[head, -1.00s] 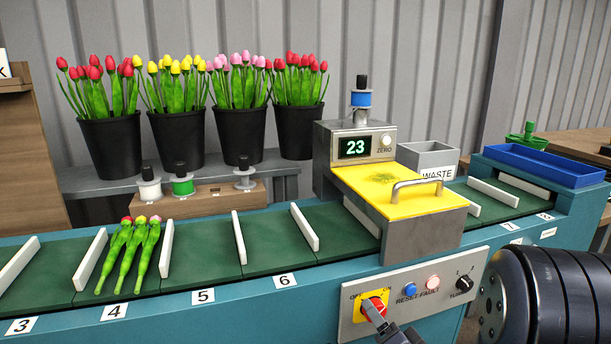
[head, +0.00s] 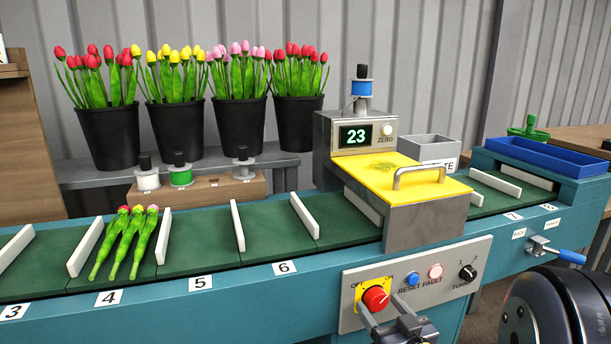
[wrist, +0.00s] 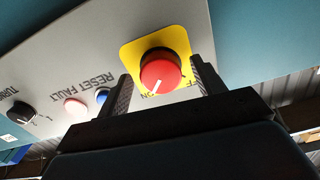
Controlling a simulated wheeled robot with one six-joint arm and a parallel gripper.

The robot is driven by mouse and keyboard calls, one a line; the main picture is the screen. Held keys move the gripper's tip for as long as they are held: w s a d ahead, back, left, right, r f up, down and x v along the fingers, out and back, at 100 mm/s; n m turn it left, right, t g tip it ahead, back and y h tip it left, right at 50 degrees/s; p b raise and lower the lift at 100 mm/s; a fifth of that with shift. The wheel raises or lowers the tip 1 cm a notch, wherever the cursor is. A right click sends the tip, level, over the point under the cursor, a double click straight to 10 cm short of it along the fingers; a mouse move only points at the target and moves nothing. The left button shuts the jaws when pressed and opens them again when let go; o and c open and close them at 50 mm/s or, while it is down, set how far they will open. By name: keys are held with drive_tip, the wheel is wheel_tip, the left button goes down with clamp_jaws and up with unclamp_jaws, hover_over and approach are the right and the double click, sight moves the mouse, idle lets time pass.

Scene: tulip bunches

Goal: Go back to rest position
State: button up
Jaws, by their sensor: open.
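My gripper (head: 388,311) is open at the bottom of the head view, in front of the control panel (head: 452,263). Its fingers point toward the red rotary knob (head: 376,298) on a yellow plate marked ON and OFF. In the wrist view the red knob (wrist: 161,70) shows between and beyond the two black fingers of my gripper (wrist: 162,88). The fingers do not appear closed on the knob; whether either one touches it I cannot tell.
The teal conveyor (head: 230,290) runs across, with three tulips (head: 124,240) in slot 4. A yellow-lidded machine (head: 400,185) reads 23. Black buckets of tulips (head: 234,130) stand behind. A blue-handled crank (head: 562,254) sticks out at right, near my arm.

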drive_tip(key=shift+n, duration=0.9)
drive_tip(key=shift+r, duration=0.1)
